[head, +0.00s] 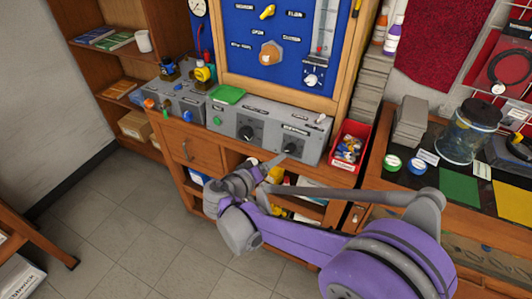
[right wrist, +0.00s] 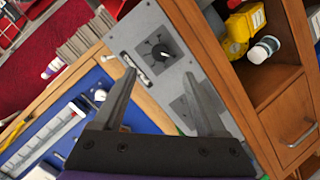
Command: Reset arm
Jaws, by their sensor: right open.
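My right arm, purple and grey, reaches in from the lower right in the head view. Its gripper (head: 272,164) is in front of the grey control box (head: 270,122) with black dials. In the right wrist view the two fingers of my right gripper (right wrist: 165,90) are spread apart with nothing held between them. The control box (right wrist: 150,30) and a black dial (right wrist: 160,51) show beyond the fingers; contact cannot be told. A second dial (right wrist: 186,110) is partly hidden by a finger. My left gripper is not in view.
A red bin (head: 349,146) of small parts stands right of the control box. A blue panel (head: 250,35) rises behind it. A glass jar (head: 464,132) stands on the right-hand bench. Open shelves lie below the bench top.

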